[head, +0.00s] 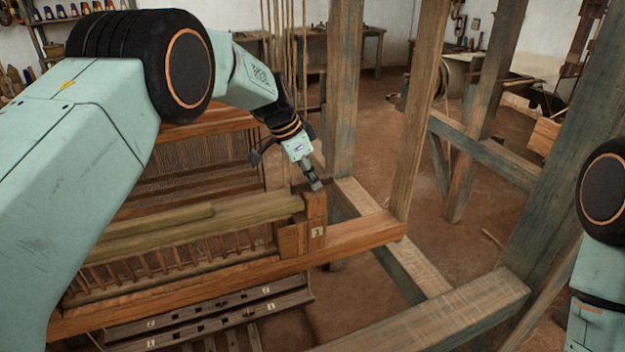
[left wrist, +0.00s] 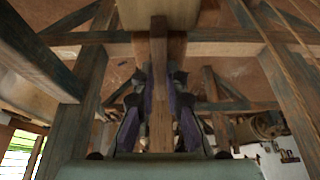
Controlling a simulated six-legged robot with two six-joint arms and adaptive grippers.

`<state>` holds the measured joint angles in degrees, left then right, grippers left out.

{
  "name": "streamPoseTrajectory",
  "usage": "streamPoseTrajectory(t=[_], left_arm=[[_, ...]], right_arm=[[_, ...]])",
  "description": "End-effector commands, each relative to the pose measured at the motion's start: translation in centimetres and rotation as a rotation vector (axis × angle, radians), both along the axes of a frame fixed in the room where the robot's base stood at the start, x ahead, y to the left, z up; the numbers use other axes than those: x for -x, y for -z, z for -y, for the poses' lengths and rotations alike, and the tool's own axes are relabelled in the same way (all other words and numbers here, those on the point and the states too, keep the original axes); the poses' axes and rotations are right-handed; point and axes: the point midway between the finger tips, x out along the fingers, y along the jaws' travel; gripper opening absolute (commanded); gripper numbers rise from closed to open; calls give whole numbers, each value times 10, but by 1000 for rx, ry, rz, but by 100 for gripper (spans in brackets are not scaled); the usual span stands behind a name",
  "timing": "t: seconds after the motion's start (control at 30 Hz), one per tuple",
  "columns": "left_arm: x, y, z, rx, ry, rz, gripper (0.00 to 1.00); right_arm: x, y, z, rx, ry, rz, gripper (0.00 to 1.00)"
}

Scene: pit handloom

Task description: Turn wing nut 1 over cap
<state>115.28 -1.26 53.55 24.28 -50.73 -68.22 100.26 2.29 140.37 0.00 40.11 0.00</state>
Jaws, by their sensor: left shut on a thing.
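My left gripper (head: 315,184) reaches down to the top of the wooden end post (head: 316,208), which carries a label "1" on its block. In the left wrist view, the gripper's dark fingers (left wrist: 160,105) are shut on both sides of a narrow brown wooden piece (left wrist: 159,60), which I take to be wing nut 1. In the head view the gripper mostly hides this piece. The pale olive wooden cap beam (head: 240,213) lies along the slotted frame and ends beside the post. Which way the nut points relative to the cap I cannot tell. My right gripper is out of view.
The orange-brown loom beam (head: 360,238) runs below the post. Upright timbers (head: 343,95) (head: 420,110) stand just right of the gripper. Numbered slotted bars (head: 210,320) lie in front and below. Open floor (head: 380,150) shows behind the timbers.

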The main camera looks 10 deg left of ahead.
Motion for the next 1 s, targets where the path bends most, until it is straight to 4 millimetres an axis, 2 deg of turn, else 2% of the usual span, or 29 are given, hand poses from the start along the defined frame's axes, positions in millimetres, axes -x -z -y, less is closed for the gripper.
streamPoseTrajectory(t=[0.53, 0.57, 0.8, 1.0], left_arm=[[-1, -2, -3, -4, 21, 4, 0], [-1, -2, -3, -4, 21, 4, 15], [0, -1, -2, -2, 22, 1, 35], [0, 0, -1, -1, 21, 0, 35]], right_arm=[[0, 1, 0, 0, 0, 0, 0], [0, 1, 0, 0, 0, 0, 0], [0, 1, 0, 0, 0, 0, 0], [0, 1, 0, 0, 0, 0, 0]])
